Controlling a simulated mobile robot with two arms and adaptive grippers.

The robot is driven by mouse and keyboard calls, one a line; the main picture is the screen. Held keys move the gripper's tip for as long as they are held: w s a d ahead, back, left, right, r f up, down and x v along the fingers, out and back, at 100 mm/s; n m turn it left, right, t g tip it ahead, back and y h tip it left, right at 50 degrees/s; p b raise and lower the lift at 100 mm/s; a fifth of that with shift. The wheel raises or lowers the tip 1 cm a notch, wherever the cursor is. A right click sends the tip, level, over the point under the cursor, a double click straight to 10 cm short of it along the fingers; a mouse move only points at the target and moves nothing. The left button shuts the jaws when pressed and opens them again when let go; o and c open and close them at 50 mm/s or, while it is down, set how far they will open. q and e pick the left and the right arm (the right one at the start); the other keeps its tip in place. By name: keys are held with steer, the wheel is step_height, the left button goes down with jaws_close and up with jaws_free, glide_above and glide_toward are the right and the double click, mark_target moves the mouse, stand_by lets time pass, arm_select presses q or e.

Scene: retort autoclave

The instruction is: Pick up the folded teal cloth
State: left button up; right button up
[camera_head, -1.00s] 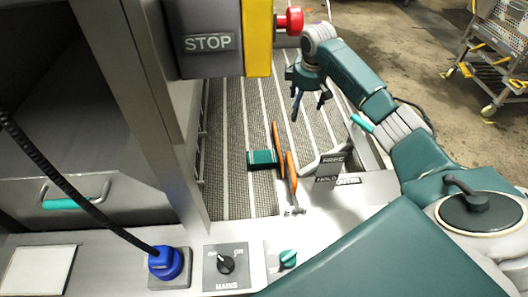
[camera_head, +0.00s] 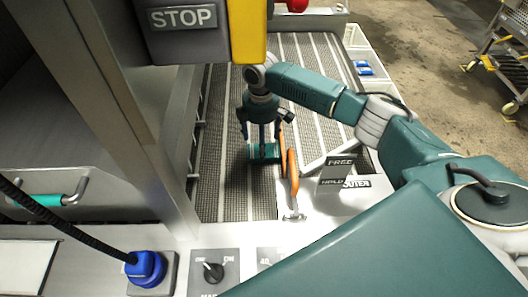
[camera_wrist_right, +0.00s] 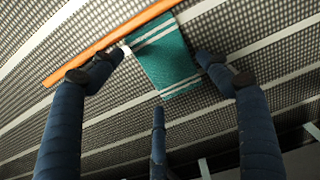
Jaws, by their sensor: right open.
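The folded teal cloth (camera_head: 262,152) with white stripes lies flat on the ribbed mesh surface in the head view. It also shows in the right wrist view (camera_wrist_right: 165,60), between and beyond my fingertips. My right gripper (camera_head: 262,130) is above the cloth and partly covers it in the head view. In the wrist view the right gripper (camera_wrist_right: 160,75) has its fingers spread, with nothing between them. I cannot tell the exact height between fingertips and cloth. My left gripper is not in view.
An orange-handled tool (camera_head: 291,170) lies close beside the cloth on its right; its orange length also shows in the wrist view (camera_wrist_right: 110,40). The STOP box (camera_head: 185,25) hangs above left. Blue items (camera_head: 363,68) lie at the far right.

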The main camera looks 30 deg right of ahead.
step_height(320, 180, down, 2)
steer(key=shift+f, duration=0.6)
steer(key=c, duration=0.6)
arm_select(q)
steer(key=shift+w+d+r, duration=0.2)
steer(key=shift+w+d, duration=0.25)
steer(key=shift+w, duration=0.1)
arm_select(e)
steer(key=shift+c, duration=0.6)
steer(key=shift+r, duration=0.1)
